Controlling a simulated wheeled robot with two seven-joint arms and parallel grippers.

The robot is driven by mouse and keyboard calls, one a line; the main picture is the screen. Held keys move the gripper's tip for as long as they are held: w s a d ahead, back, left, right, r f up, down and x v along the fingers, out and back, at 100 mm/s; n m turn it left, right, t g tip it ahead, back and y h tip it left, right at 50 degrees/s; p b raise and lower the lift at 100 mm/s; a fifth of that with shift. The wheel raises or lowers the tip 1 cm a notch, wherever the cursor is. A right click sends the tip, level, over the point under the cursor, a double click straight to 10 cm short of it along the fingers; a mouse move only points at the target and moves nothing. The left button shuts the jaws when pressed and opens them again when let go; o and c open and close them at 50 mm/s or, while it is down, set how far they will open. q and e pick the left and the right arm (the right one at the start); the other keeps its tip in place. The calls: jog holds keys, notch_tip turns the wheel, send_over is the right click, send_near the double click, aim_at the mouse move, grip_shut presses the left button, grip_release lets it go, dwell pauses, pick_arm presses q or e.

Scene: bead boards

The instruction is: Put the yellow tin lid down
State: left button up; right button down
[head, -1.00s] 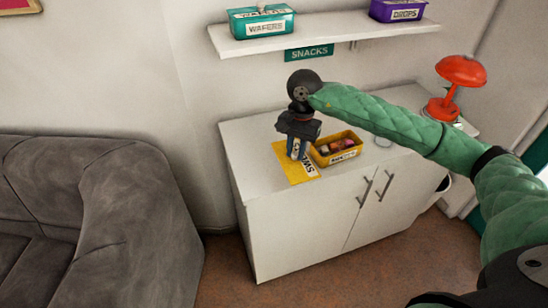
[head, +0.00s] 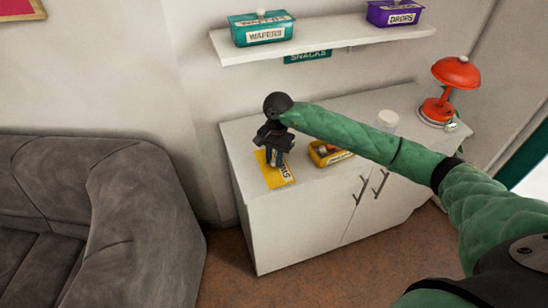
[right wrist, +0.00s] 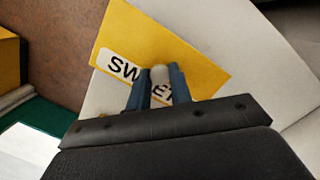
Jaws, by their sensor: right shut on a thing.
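The yellow tin lid (head: 266,180) is a flat rectangle with a label, over the left part of the white cabinet top. My right gripper (head: 275,156) is above it, pointing down. In the right wrist view the two blue fingers of this gripper (right wrist: 159,88) are shut on the lid's pale knob, and the lid (right wrist: 185,48) spreads out beyond them, its label partly covered. I cannot tell whether the lid touches the cabinet top. The open yellow tin (head: 322,158), with things inside, stands to the right, partly behind my arm. My left gripper is not in view.
The white cabinet (head: 290,222) has free top around the lid. Above, a wall shelf (head: 335,42) carries a teal tin (head: 262,32) and a purple tin (head: 394,15). A grey sofa (head: 100,215) is left.

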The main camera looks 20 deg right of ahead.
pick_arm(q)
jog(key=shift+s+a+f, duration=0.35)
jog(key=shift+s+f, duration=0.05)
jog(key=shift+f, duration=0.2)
pick_arm(e)
jog(key=shift+f, duration=0.6)
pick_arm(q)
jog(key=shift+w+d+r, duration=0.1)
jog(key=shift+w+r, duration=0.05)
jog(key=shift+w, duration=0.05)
pick_arm(e)
jog(key=shift+f, duration=0.1)
jog(key=c, duration=1.3)
grip_release()
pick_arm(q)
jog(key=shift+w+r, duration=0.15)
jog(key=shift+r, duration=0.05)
pick_arm(e)
jog(key=shift+o, duration=0.2)
